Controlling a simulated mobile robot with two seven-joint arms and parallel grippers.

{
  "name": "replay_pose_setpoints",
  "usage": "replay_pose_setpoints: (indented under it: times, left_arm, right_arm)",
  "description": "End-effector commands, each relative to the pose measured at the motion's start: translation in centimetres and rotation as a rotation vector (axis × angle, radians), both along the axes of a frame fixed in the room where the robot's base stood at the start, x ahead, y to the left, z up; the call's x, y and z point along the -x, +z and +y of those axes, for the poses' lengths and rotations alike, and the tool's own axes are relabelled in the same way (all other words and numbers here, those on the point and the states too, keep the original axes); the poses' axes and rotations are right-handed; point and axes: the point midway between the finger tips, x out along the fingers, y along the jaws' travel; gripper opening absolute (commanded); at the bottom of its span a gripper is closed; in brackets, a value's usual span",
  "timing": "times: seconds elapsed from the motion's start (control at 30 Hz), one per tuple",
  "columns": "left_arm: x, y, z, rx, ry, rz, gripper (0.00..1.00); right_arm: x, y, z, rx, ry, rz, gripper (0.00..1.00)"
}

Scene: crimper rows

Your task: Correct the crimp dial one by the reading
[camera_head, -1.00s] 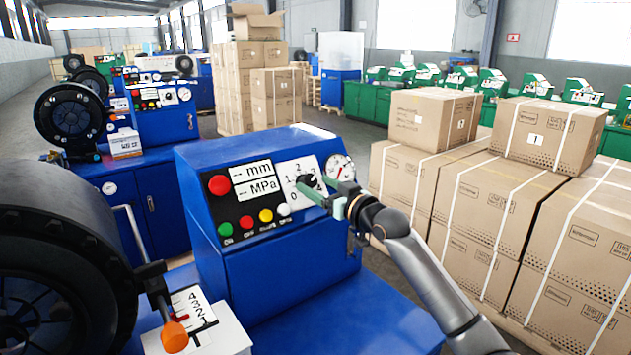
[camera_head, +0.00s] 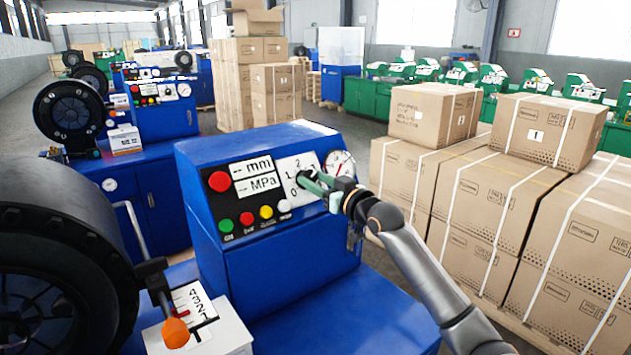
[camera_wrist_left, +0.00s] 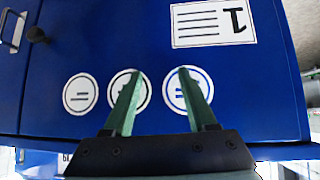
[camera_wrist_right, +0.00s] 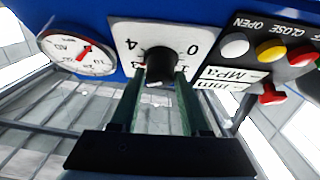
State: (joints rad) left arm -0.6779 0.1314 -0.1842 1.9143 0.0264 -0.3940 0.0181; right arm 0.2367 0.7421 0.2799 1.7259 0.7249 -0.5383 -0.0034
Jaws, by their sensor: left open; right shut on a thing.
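The crimp dial is a black knob (camera_wrist_right: 160,66) on a white plate (camera_wrist_right: 124,36) with digits, on the slanted front of the blue machine (camera_head: 275,275). In the head view the plate (camera_head: 283,163) shows 1, 2 and 0; fingers partly cover the knob. My right gripper (camera_wrist_right: 158,78) is shut on the knob; it also shows in the head view (camera_head: 314,185). The knob's pointer setting is unclear. A round gauge (camera_head: 340,163) with a red needle sits right of the plate. My left gripper (camera_wrist_left: 160,78) is open and empty, facing a blue panel with round stickers.
Left of the dial are blank-reading mm and MPa displays (camera_head: 256,175), a red button (camera_head: 219,181) and several coloured buttons. An orange-knobbed lever (camera_head: 174,332) with a 1-to-4 scale stands front left. Stacked cartons (camera_head: 480,210) fill the right side, near my right arm.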

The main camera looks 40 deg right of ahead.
Motion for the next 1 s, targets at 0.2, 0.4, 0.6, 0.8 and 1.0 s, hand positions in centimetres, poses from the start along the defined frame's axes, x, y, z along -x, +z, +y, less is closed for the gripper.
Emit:
replay_pose_setpoints:
  times: [0.2,0.4,0.6,0.8,1.0]
  left_arm:
    - [0.00,0.00,0.01,0.000,0.000,0.000,0.58]
    - [0.01,0.01,0.01,0.000,0.000,0.000,0.58]
    - [0.01,0.00,0.01,0.000,0.000,0.000,0.58]
    - [0.02,-0.01,0.01,0.000,0.000,0.000,0.58]
    - [0.03,-0.02,0.01,0.000,0.000,0.001,0.58]
  right_arm:
    - [0.01,-0.01,-0.01,0.000,0.000,0.000,0.00]
    - [0.00,-0.01,0.03,-0.007,-0.004,-0.001,0.00]
    - [-0.03,0.06,0.19,-0.055,-0.034,-0.009,0.00]
    - [-0.08,0.07,0.41,-0.167,-0.105,-0.022,0.00]
    - [-0.16,0.18,0.66,-0.320,-0.206,-0.040,0.00]
